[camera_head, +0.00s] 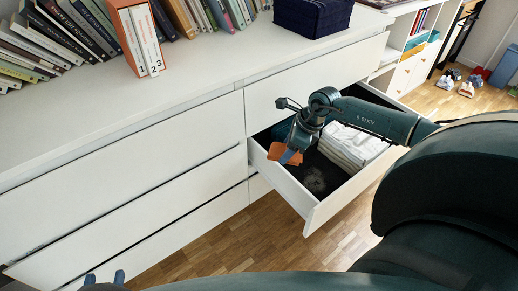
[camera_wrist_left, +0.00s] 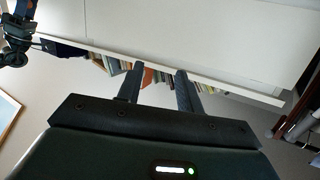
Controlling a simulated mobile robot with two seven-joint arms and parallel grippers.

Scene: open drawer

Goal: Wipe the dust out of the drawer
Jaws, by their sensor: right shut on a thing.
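The open drawer (camera_head: 328,208) sticks out of the white dresser. A grey fuzzy dust patch (camera_head: 313,180) lies on its dark bottom near the front left. My right gripper (camera_head: 291,158) is over the drawer's left part, shut on an orange cloth (camera_head: 284,153). The cloth is beside the dust patch in the picture; whether it touches the bottom I cannot tell. My left gripper (camera_head: 105,279) is at the lower left edge, outside the drawer. Its two fingers stand apart and empty; they also show in the left wrist view (camera_wrist_left: 160,84).
Folded white textiles (camera_head: 352,147) fill the drawer's right part, and a teal item (camera_head: 282,131) lies at its back left. Books (camera_head: 55,35), an orange file box (camera_head: 138,38) and a dark blue box (camera_head: 312,16) stand on the dresser top. Wooden floor is clear in front.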

